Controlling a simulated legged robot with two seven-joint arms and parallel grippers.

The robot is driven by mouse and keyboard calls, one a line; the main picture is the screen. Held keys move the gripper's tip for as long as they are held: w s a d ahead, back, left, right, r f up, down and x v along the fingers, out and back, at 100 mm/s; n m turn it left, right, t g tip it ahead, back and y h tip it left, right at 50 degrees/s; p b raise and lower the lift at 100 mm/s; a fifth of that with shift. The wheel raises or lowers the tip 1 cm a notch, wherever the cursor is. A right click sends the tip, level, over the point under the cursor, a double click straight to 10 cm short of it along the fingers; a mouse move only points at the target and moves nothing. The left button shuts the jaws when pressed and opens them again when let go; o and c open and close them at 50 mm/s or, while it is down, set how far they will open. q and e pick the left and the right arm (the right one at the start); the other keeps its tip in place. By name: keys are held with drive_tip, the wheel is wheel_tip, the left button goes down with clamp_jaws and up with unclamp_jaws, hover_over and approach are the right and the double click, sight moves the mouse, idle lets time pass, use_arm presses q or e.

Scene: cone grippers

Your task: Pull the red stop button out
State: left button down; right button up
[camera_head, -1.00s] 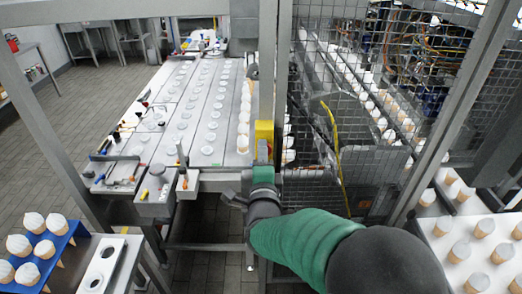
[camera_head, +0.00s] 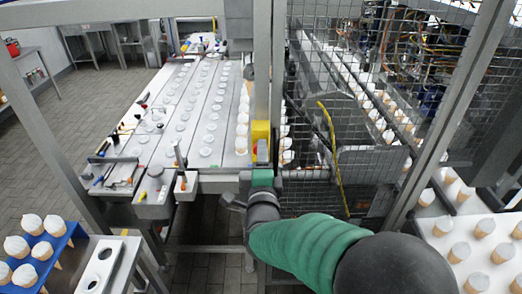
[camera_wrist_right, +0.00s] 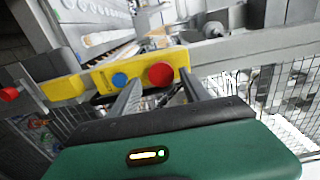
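The red stop button (camera_wrist_right: 161,75) is on a yellow control box (camera_wrist_right: 100,80), with a blue button (camera_wrist_right: 119,80) to its left. In the head view the yellow box (camera_head: 261,133) is on the post beside the white conveyor. My right gripper (camera_wrist_right: 163,82) faces the box. Its two fingers are spread apart, and the red button shows between their tips with gaps visible beside it. I cannot tell how deep the fingertips reach. In the head view my green right gripper (camera_head: 262,178) is just below the box. My left gripper is not in view.
A metal post (camera_head: 262,70) and mesh fence (camera_head: 335,110) stand close to the box. A second red knob (camera_wrist_right: 9,94) shows at the left edge of the wrist view. A blue cone rack (camera_head: 60,243) is lower left.

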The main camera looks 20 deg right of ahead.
drive_tip(key=shift+w+a, duration=0.15)
drive_tip(key=shift+w, duration=0.05)
drive_tip(key=v, duration=0.7)
drive_tip(key=shift+b, duration=0.35)
idle(0.3)
